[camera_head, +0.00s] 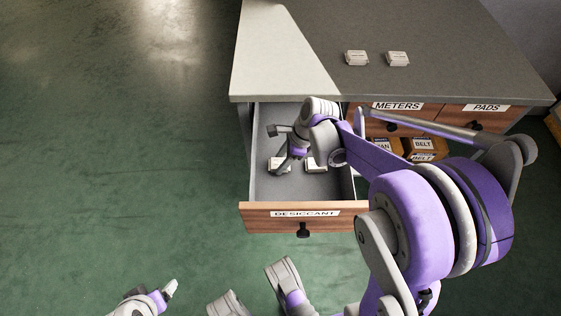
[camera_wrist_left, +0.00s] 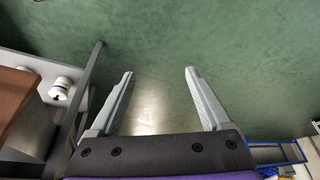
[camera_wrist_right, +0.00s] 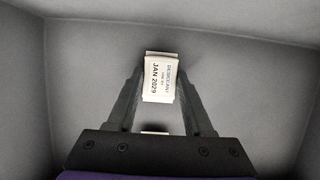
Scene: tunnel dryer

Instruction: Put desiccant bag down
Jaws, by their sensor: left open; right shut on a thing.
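The desiccant bag (camera_wrist_right: 160,80), a small white packet printed "JAN 2029", is between the fingertips of my right gripper (camera_wrist_right: 160,88) in the right wrist view. In the head view my right gripper (camera_head: 284,162) reaches down into the open drawer (camera_head: 262,185) labelled DESICCANT, shut on the bag. A second white packet (camera_head: 316,165) lies in the drawer just right of it. I cannot tell whether the held bag touches the drawer floor. My left gripper (camera_wrist_left: 160,75) is open and empty above the green floor.
Two white packets (camera_head: 356,58) (camera_head: 397,58) lie on the grey counter top (camera_head: 440,75). Drawers labelled METERS (camera_head: 397,106) and PADS (camera_head: 487,108) are at the right, with boxes labelled BELT (camera_head: 423,144) below. The drawer walls surround my right gripper closely.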

